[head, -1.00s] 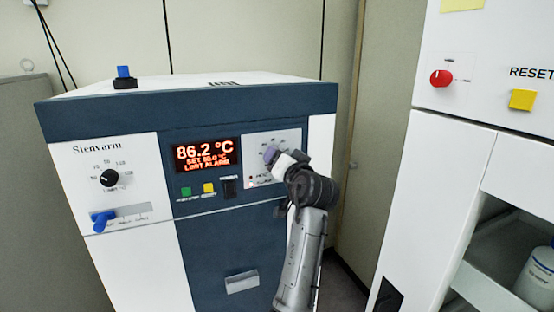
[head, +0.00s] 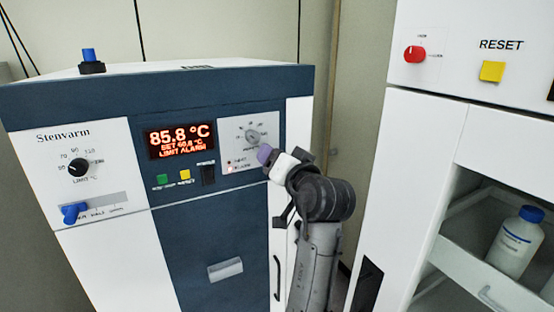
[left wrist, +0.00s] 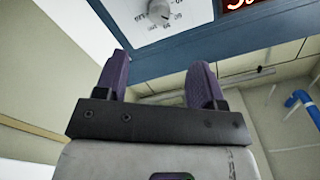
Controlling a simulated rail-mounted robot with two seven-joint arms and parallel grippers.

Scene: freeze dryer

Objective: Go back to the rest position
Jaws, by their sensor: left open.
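My left gripper (head: 270,160) is in front of the Stenvarm cabinet (head: 215,83), just below and in front of its grey dial knob (head: 252,134). Only one purple fingertip shows clearly in the head view. In the left wrist view my left gripper (left wrist: 158,85) has its two purple fingers apart with nothing between them. The dial knob (left wrist: 158,12) shows beyond the fingers, clear of them. My right gripper is in neither view.
The red display (head: 181,139) reads 85.8 °C and LIMIT ALARM. A white cabinet at right has a red knob (head: 414,54), a yellow RESET button (head: 491,71), and an open bay with a blue-capped bottle (head: 517,242). A door handle (head: 278,277) is near my arm.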

